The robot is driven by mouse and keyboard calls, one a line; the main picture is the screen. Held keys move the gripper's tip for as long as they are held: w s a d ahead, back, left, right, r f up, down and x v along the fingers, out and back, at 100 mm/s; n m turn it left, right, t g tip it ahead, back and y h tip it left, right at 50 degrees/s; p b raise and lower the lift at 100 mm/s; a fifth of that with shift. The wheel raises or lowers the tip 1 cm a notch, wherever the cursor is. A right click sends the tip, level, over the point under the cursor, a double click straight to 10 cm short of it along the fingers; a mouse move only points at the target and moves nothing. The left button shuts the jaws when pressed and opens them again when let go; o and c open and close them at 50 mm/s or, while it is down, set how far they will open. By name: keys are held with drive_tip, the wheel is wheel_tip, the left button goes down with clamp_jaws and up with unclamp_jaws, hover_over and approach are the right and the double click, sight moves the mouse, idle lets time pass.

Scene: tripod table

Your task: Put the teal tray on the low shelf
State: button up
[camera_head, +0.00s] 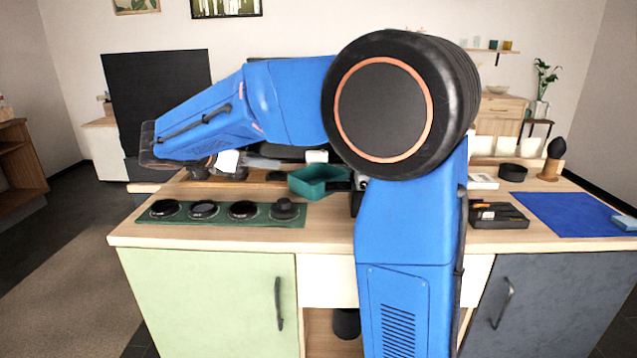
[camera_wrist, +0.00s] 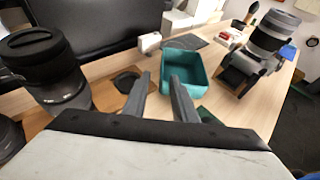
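The teal tray (camera_head: 313,190) sits on the wooden table top, left of my upright arm link, and looks empty. In the wrist view the tray (camera_wrist: 186,83) lies beyond my gripper (camera_wrist: 160,77), slightly right of centre. My gripper is open, with bare table between its fingers and nothing held. The right fingertip overlaps the tray's near wall in the picture; I cannot tell whether they touch. I cannot surely identify the low shelf.
A green mat (camera_head: 225,220) with several round black pieces lies at the front left. A large black lens (camera_wrist: 48,70) stands close on the left in the wrist view; another lens (camera_wrist: 268,38) is at right. A black organiser (camera_head: 499,217) and blue mat (camera_head: 570,212) lie at right.

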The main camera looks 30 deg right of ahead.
approach(306, 169)
drive_tip(key=x, duration=0.4)
drive_tip(key=shift+w+d, duration=0.35)
drive_tip(key=shift+w, duration=0.15)
drive_tip(key=shift+s+x, duration=0.15)
drive_tip(key=shift+x, duration=1.2)
drive_tip(key=shift+s+x, duration=0.2)
drive_tip(key=shift+x, duration=1.1)
drive_tip(key=shift+f, duration=0.1)
clamp_jaws()
